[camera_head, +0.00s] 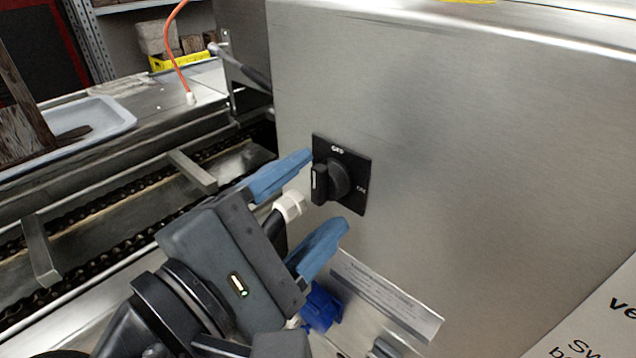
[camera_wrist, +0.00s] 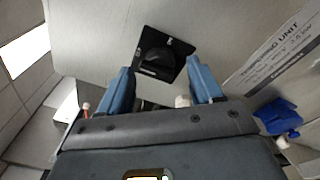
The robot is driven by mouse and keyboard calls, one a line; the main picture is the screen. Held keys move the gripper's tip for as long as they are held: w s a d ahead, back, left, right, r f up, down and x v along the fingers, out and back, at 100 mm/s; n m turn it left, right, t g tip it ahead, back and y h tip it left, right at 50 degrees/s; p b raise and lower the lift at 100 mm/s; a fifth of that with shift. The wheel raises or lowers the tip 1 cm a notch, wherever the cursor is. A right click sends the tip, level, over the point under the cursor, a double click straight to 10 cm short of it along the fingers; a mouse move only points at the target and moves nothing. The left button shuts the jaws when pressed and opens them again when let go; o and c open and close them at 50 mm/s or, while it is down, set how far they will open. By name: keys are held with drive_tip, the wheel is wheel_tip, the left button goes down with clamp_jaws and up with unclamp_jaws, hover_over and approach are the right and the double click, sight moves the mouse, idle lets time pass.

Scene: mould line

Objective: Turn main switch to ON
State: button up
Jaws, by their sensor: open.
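The main switch is a black rotary knob (camera_head: 328,182) on a square black plate (camera_head: 352,199), fixed to the front of a steel cabinet (camera_head: 480,150). Small white lettering sits at the plate's top and right; it is too small to read surely. The knob's bar has a white mark at its left end in the head view. In the wrist view the plate and knob (camera_wrist: 158,62) lie ahead between the fingers. My gripper (camera_head: 324,191) is open, its two blue fingers pointing at the switch, one on each side. I cannot tell whether the fingertips touch the knob.
A white cable fitting (camera_head: 290,205) shows between the fingers. A label plate (camera_head: 385,297) and a blue plug (camera_head: 320,308) are below the switch. A chain conveyor (camera_head: 120,205) runs at left, with a pale tray (camera_head: 88,115) beyond. The cabinet face right of the switch is clear.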

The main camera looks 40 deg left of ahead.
drive_tip(key=shift+w, duration=1)
